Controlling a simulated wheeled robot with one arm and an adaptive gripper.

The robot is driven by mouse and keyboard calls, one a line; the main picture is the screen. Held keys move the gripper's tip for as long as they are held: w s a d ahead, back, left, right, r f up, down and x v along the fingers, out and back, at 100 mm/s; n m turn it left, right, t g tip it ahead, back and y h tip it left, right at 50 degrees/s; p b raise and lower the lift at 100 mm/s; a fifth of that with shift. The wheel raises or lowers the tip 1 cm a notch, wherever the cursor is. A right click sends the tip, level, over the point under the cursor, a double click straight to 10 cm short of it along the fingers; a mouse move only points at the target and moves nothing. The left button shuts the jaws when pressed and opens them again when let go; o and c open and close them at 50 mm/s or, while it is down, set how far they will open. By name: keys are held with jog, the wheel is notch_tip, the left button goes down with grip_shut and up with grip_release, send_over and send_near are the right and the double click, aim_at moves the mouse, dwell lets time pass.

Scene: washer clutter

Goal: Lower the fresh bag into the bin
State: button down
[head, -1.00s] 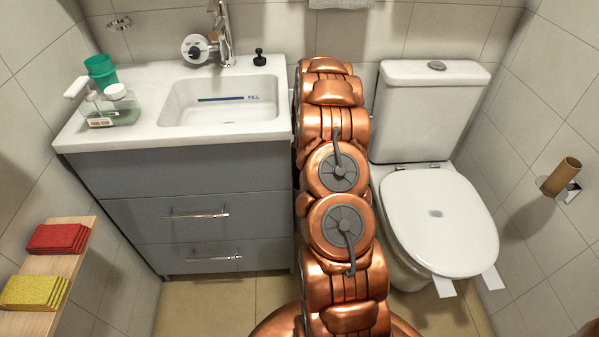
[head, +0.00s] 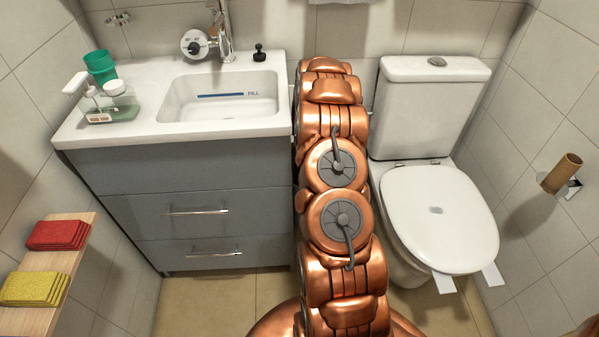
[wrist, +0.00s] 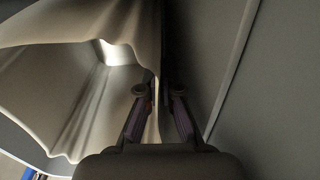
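The pale, pleated bag (wrist: 95,95) fills the left half of the wrist view, with its mouth spread and folds running down its wall. One edge of it hangs down between the two fingers of my gripper (wrist: 158,95). The fingertips stand a little apart on either side of that edge, and I cannot tell whether they press on it. A pale curved rim at the lower left of the wrist view may belong to the bin, but I cannot be sure. The head view shows neither my gripper, the bag nor a bin; my copper arm fills its middle.
A grey vanity (head: 200,215) with a white basin (head: 220,97) stands left of my arm, the toilet (head: 440,215) right. A wooden shelf (head: 38,318) holds red sponges (head: 58,235) and yellow sponges (head: 35,288). A cardboard roll (head: 562,172) hangs on the right wall.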

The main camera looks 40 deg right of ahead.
jog(key=shift+f, duration=0.9)
dwell(0.3)
jog(key=c, duration=1.2)
grip_release()
jog(key=shift+c, duration=0.2)
jog(key=shift+o, duration=0.6)
